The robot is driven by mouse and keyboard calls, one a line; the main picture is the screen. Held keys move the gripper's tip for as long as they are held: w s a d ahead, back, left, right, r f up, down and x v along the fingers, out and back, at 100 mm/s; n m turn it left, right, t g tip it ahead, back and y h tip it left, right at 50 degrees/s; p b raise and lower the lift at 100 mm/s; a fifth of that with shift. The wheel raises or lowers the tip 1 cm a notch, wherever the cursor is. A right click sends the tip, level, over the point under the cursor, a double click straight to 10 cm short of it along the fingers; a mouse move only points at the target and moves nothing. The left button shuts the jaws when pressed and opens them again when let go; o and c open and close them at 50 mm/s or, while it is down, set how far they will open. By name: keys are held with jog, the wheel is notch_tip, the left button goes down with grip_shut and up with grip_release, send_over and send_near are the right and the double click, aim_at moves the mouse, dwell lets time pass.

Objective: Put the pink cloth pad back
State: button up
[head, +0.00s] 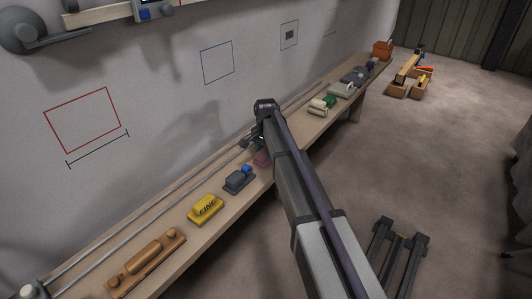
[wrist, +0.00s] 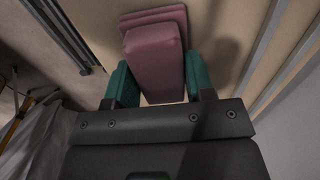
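The pink cloth pad (wrist: 155,62) is in the wrist view, a muted pink block on a wider pink base. It lies between the two teal fingers of my gripper (wrist: 160,88), one finger close along each side. I cannot tell whether both fingers press on it. In the head view the pad (head: 262,158) shows only partly, at the shelf beside my arm, which hides the rest of it. My gripper (head: 257,139) is low over the shelf there, mostly hidden by my arm. I cannot tell whether the pad rests on the shelf or is slightly raised.
The long wooden shelf (head: 150,223) runs along the wall. A grey block with a blue knob (head: 240,180), a yellow block marked FINE (head: 206,209) and a wooden plane-like tool (head: 146,262) stand nearer. Green and white items (head: 322,105) stand farther along. Red and blue outlines mark the wall.

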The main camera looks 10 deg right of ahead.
aim_at(266, 150)
jog(key=o, duration=0.4)
notch_tip(266, 150, up, 13)
jog(key=p, duration=1.3)
jog(key=s+n, duration=1)
jog(key=s, duration=2.2)
jog(key=r+p, duration=1.5)
jog(key=shift+w+r+p, duration=0.2)
jog(key=shift+r+p, duration=0.1)
